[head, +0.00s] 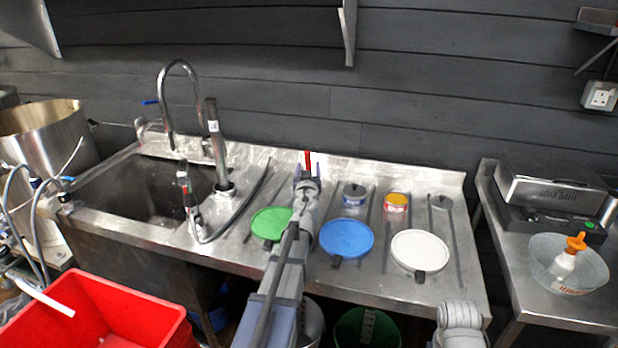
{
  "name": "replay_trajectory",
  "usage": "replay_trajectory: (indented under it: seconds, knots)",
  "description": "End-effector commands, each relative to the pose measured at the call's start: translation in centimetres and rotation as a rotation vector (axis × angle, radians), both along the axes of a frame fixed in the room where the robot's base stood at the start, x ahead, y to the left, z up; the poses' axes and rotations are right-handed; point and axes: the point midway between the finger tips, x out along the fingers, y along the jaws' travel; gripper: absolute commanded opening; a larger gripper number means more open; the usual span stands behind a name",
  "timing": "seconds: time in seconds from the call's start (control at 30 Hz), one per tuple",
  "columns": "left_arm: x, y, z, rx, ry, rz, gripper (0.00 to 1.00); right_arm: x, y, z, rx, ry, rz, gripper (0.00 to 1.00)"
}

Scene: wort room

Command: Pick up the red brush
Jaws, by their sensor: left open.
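A narrow upright red thing, which looks like the red brush (307,158), shows at the back of the steel drainboard, near the wall. My left gripper (307,168) reaches over the drainboard to it. Its two fingers are open, one on each side of the red thing in the picture. I cannot tell whether they touch it. The lower part of the red thing is hidden behind my gripper. Only a grey part of my right arm shows at the bottom right, and its gripper is out of view.
Green (271,223), blue (346,238) and white (420,251) round lids lie on the drainboard (455,275). Small tins, one orange (396,202), stand behind them. A sink with a tap (163,100) is left. A red crate (90,310) stands front left.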

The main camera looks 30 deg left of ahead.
Motion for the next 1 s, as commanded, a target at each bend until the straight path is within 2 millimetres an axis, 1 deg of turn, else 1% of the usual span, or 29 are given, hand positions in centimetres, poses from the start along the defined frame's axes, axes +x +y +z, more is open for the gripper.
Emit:
replay_trajectory:
  seconds: [0.03, 0.13, 0.2, 0.33, 0.43, 0.73, 0.8, 1.0]
  knots:
    - [0.7, 0.4, 0.0, 0.000, 0.000, 0.001, 0.60, 0.0, 0.0, 0.0, 0.000, 0.000, 0.000, 0.50]
    - [1.7, 0.9, 0.0, 0.000, 0.000, 0.001, 0.60, 0.0, 0.0, 0.0, 0.000, 0.000, 0.000, 0.50]
    - [2.0, 1.1, 0.0, 0.000, 0.000, 0.001, 0.60, 0.0, 0.0, 0.0, 0.000, 0.000, 0.000, 0.50]
    - [2.0, 1.1, 0.0, 0.000, 0.000, 0.001, 0.60, 0.0, 0.0, 0.0, 0.000, 0.000, 0.000, 0.50]
    - [2.7, 1.5, 0.0, 0.000, 0.000, 0.002, 0.60, 0.0, 0.0, 0.0, 0.000, 0.000, 0.000, 0.50]
    - [6.3, 3.5, -0.1, 0.000, 0.000, 0.002, 0.60, 0.0, 0.0, -0.1, 0.000, 0.000, 0.000, 0.50]
    - [6.5, 3.7, -0.1, 0.000, 0.000, 0.002, 0.60, 0.0, 0.0, -0.1, 0.000, 0.000, 0.000, 0.50]
    - [6.4, 3.6, -0.1, 0.000, 0.000, 0.002, 0.59, 0.0, 0.0, -0.1, 0.000, 0.000, 0.000, 0.50]
